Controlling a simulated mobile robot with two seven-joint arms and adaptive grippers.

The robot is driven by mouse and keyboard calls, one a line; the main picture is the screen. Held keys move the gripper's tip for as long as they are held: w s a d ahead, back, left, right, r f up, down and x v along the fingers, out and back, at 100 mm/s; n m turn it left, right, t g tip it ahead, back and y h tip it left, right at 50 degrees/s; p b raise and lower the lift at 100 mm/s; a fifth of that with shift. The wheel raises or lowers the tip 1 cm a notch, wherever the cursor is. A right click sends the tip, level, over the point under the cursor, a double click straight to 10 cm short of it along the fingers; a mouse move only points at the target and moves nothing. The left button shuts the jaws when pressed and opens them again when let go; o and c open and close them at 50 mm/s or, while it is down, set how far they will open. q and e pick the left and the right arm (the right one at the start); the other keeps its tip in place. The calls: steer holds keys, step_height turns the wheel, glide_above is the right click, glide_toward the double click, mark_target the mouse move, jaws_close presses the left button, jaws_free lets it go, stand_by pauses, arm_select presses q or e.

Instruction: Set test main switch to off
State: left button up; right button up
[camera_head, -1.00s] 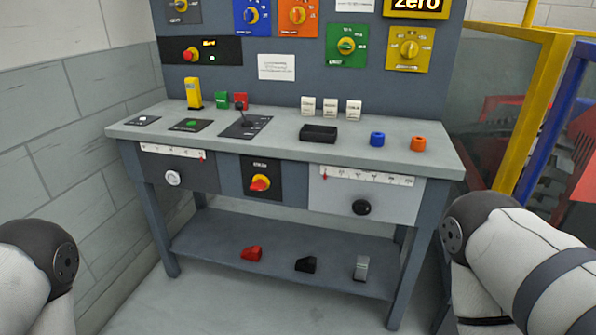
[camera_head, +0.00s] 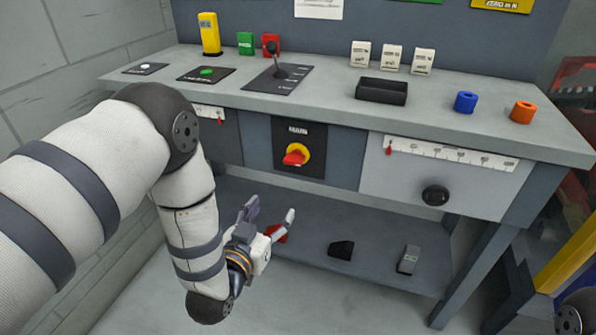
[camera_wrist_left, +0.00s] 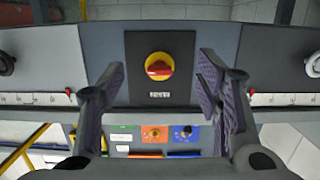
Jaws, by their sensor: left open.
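The main switch (camera_head: 297,155) is a red knob on a yellow disc, set in a black plate labelled MAIN on the bench front. In the left wrist view the switch (camera_wrist_left: 159,66) shows upside down, between the fingers and beyond them. I cannot tell which position its knob marks. My left gripper (camera_head: 270,212) is open and empty, below the switch in the head view and apart from it. In the left wrist view the spread purple-grey fingers of the left gripper (camera_wrist_left: 162,80) frame the plate. My right gripper is out of view.
The bench top (camera_head: 320,98) overhangs the switch, with a joystick (camera_head: 277,70) and a black tray (camera_head: 381,91) on it. A grey drawer with a black knob (camera_head: 435,194) is to the right. The lower shelf (camera_head: 375,262) holds a black block (camera_head: 341,250) and a grey one (camera_head: 408,259).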

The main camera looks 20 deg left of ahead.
mark_target(292, 163)
arm_select(q)
steer(key=shift+t, duration=0.9)
steer(key=w+r, duration=0.1)
steer(key=w, duration=0.3)
steer(key=w+r+b, duration=0.1)
steer(key=w, duration=0.4)
steer(key=w+r, duration=0.1)
steer(key=w, duration=0.4)
steer(key=shift+w+d+r+b, duration=0.2)
steer(key=shift+d+r+b, duration=0.1)
steer(key=shift+r+b, duration=0.1)
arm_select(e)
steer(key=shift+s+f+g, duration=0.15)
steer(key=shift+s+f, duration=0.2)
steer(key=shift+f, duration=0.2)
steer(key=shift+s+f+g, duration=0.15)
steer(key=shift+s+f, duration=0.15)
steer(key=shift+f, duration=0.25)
arm_select(q)
steer(key=c, duration=1.2)
